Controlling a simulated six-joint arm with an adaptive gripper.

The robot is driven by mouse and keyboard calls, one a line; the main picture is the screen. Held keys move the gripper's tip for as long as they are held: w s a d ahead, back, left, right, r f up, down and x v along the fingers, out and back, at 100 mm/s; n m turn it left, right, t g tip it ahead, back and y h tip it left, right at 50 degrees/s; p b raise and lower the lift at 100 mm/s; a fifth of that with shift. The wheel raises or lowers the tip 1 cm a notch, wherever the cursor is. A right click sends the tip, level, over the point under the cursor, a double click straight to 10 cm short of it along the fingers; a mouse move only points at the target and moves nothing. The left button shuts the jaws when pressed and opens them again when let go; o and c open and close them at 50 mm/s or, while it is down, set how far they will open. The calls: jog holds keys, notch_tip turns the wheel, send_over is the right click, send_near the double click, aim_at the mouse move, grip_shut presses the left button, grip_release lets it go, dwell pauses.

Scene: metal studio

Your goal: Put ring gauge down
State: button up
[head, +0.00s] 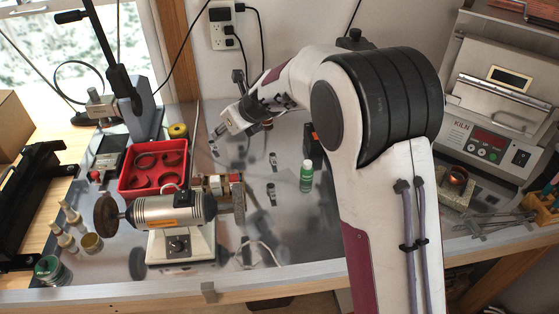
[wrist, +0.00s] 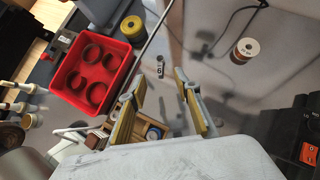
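My gripper (wrist: 160,80) is open, with a clear gap between its two yellow-padded fingers and nothing held there. In the head view my gripper (head: 219,132) is low over the metal bench top, right of the red tray. A small grey-and-black piece (wrist: 160,66), perhaps the ring gauge, lies just beyond the fingertips. It also shows in the head view (head: 214,148), apart from the fingers. Two similar small pieces, one farther back (head: 272,160) and one nearer (head: 271,191), lie on the bench to the right. I cannot tell for sure which is the ring gauge.
A red tray (head: 128,184) with several dark rings stands at left, behind a bench polisher (head: 172,211). A yellow spool (head: 178,131), a copper-coloured spool (wrist: 246,49) and a green bottle (head: 306,178) stand nearby. A kiln (head: 492,120) is at right. Bare bench surrounds the small pieces.

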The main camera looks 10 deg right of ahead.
jog(key=s+d+r+n+h, duration=0.1)
jog(key=s+d+r+n, duration=0.45)
jog(key=s+n, duration=0.35)
jog(key=s+d+r+n, duration=0.4)
jog(key=s+r+n, duration=0.2)
jog(key=s, duration=0.6)
jog(key=s+d+f+n+h, duration=0.1)
jog(key=s+d+n, duration=0.4)
jog(key=s, duration=0.6)
jog(key=s+d+f+n+g+h, duration=0.1)
jog(key=s+d+f+n+h, duration=0.1)
jog(key=s+d+n, duration=0.4)
jog(key=s+n+h, duration=0.1)
jog(key=s+n, duration=0.2)
jog(key=s, duration=0.3)
jog(key=shift+g, duration=0.3)
jog(key=shift+d+f, duration=0.1)
jog(key=shift+o, duration=1)
